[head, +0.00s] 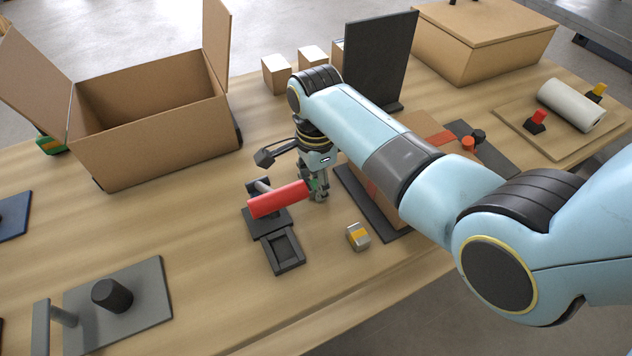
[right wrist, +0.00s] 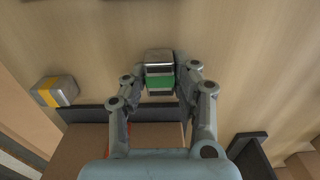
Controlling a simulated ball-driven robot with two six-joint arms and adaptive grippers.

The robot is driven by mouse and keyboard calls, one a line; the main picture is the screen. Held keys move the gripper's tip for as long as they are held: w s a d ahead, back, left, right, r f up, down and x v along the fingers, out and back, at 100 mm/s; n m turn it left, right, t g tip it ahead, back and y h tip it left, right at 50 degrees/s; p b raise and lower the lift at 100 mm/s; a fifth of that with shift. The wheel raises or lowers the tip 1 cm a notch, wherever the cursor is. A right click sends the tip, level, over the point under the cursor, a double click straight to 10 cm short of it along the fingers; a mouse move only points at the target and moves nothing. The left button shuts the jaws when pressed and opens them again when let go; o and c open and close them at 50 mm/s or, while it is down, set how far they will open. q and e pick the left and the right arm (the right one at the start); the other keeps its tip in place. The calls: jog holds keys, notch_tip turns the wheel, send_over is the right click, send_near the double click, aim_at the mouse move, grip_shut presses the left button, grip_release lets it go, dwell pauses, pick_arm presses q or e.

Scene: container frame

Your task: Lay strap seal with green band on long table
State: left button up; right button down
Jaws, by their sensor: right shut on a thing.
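The strap seal with green band (right wrist: 159,82), a small metal block, sits between the fingertips of my right gripper (right wrist: 160,84) in the right wrist view. In the head view my right gripper (head: 319,188) points down over the long table (head: 215,225), between the red-handled tool and the dark plate. Only a bit of green shows at its fingers there. The gripper is shut on this seal, low near the tabletop; I cannot tell whether the seal touches the wood. My left gripper is out of view.
A yellow-banded seal (head: 358,236) lies on the table to the right. A red-handled tool (head: 278,199) rests on a black holder close to my gripper. An open carton (head: 155,140) stands at left, and a dark upright panel (head: 378,62) behind my arm. Wood is clear at front centre.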

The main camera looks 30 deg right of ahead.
jog(key=shift+f, duration=0.15)
jog(key=c, duration=1)
grip_release()
jog(key=shift+c, duration=0.2)
notch_tip(320, 180, up, 12)
jog(key=shift+r+p, duration=0.2)
jog(key=shift+p, duration=0.1)
